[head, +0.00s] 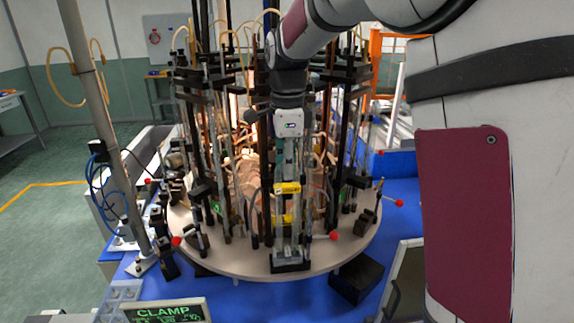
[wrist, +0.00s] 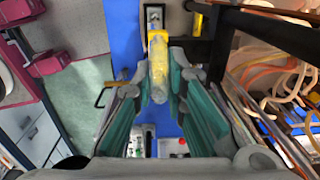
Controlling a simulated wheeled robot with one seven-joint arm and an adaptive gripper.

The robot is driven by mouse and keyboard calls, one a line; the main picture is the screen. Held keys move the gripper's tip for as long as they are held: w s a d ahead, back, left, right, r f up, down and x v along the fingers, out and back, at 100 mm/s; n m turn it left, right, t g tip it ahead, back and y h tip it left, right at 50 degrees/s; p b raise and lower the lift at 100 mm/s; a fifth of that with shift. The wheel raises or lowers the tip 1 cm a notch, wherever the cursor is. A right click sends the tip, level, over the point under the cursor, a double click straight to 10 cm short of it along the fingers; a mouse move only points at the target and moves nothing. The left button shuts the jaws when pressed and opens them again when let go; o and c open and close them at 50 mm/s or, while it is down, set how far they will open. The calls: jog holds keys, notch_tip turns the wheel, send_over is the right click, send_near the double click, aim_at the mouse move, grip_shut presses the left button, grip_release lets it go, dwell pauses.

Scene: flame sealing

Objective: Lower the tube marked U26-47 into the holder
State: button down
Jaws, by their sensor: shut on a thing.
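My gripper (head: 288,160) points down at the front of the round machine, its teal fingers shut on a clear glass tube (wrist: 159,84). In the wrist view the tube runs between the two fingertips (wrist: 160,70) and has a yellow label. A yellow label (head: 287,188) also shows just below the fingers in the head view; its marking is too small to read. A holder with a black base (head: 290,264) stands below at the turntable's front edge. I cannot tell whether the tube's lower end touches the holder.
The round turntable (head: 345,250) carries several black posts, clamps and glass tubes close on both sides and behind. Red-knobbed levers (head: 333,236) stick out near its rim. A blue table (head: 230,290) lies beneath, with a CLAMP display (head: 165,312) at the front left.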

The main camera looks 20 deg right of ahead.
jog(key=shift+f, duration=0.4)
jog(key=shift+r, duration=1.05)
jog(key=shift+p, duration=0.65)
dwell(1.1)
jog(key=shift+f, duration=1.7)
dwell(1.3)
jog(key=c, duration=1.5)
grip_release()
jog(key=shift+c, duration=0.2)
jog(key=shift+r, duration=0.1)
